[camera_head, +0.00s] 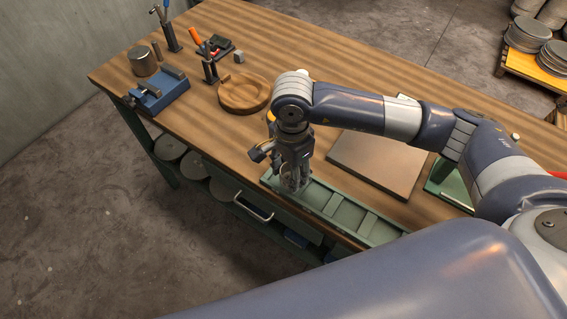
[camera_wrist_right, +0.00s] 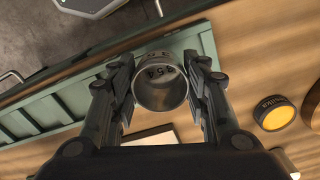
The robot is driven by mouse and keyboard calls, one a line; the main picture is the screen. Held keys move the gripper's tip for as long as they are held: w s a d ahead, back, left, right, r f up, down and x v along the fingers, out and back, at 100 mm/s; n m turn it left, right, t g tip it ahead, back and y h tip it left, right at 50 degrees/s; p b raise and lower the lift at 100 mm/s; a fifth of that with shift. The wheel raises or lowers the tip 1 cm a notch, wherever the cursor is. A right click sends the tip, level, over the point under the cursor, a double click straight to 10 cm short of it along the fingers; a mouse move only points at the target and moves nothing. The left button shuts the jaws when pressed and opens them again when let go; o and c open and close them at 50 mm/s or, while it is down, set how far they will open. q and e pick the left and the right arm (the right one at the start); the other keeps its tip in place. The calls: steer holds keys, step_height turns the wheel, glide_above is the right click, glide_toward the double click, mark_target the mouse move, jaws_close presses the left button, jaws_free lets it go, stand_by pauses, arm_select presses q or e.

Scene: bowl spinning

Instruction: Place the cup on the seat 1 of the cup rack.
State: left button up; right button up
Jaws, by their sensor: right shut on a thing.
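My right gripper (camera_head: 295,180) points down over the left end of the green cup rack (camera_head: 348,212) at the table's front edge. In the right wrist view the gripper (camera_wrist_right: 160,92) is shut on a grey metal cup (camera_wrist_right: 160,96), one finger on each side. The cup has dark digits inside its rim, and its open end faces the camera. The rack also shows in the right wrist view (camera_wrist_right: 52,112), with dividers between its seats. The fingers hide most of the cup in the head view, so I cannot tell if it touches the rack floor. My left gripper is not in view.
A round wooden dish (camera_head: 244,94) stands left of my right arm. A flat board (camera_head: 376,163) lies behind the rack. A blue vise (camera_head: 160,92) and a metal cylinder (camera_head: 143,61) are at the far left. A yellow round thing (camera_wrist_right: 273,113) is right of the gripper.

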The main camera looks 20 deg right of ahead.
mark_target(284, 171)
steer(key=shift+w+a, duration=0.15)
steer(key=shift+w, duration=0.9)
steer(key=shift+w+f+p, duration=0.1)
steer(key=shift+w+p, duration=0.3)
steer(key=shift+w, duration=0.1)
step_height(284, 171, down, 3)
steer(key=shift+a+f+p, duration=0.1)
steer(key=shift+p, duration=0.95)
steer(key=shift+f, duration=0.2)
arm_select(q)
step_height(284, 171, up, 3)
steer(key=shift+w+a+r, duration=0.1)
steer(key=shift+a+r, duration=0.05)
arm_select(e)
steer(key=shift+f, duration=0.1)
steer(key=shift+w+f+b, duration=0.1)
steer(key=shift+f+b, duration=0.05)
steer(key=shift+b, duration=0.2)
steer(key=o, duration=1.1)
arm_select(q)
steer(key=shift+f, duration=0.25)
